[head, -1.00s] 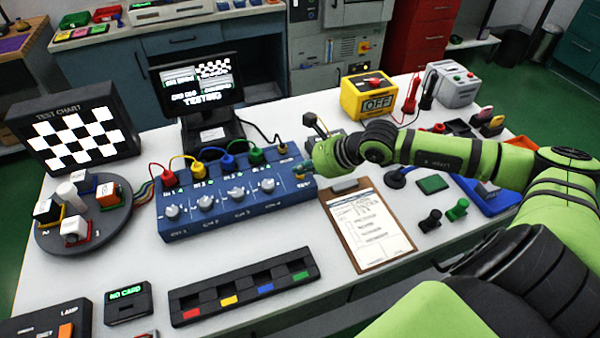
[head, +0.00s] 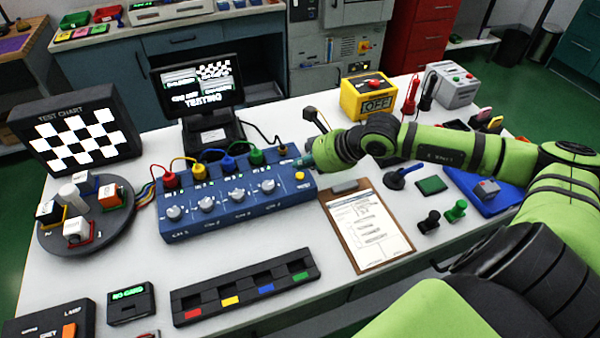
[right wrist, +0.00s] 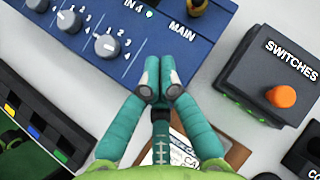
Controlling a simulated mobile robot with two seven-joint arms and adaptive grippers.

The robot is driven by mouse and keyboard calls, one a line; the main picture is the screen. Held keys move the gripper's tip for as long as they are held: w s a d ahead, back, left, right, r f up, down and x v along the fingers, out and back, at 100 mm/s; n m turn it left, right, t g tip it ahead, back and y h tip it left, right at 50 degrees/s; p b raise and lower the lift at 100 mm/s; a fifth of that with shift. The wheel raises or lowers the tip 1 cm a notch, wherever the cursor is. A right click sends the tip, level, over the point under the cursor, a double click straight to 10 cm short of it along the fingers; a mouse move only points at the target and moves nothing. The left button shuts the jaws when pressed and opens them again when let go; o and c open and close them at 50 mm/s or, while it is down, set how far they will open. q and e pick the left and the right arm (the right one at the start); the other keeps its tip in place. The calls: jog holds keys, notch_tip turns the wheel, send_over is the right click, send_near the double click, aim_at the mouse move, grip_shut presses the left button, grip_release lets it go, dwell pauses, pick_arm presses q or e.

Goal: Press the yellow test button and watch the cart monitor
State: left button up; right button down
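The yellow test button (head: 299,176) is at the right front corner of the blue switcher box (head: 240,215), uncovered in the head view. My right gripper (head: 304,162) is just behind the button, by the box's right end. In the right wrist view its teal fingers (right wrist: 160,72) are together with nothing between them, in front of the blue box (right wrist: 150,15); the button does not show there. Contact with the button cannot be seen. The monitor (head: 200,88) behind the box is lit and shows a checkerboard picture, small panels and the word TESTING. My left gripper is out of view.
A clipboard (head: 398,250) lies right of the box, and a SWITCHES box (right wrist: 270,75) stands near the gripper in the right wrist view. A test chart (head: 80,140) and round turntable (head: 85,235) are at left. A slotted tray (head: 244,288) lies in front.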

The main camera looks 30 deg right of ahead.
aim_at(303, 176)
jog(key=shift+r+p, duration=1)
jog(key=shift+r, duration=1.3)
jog(key=shift+f, duration=0.1)
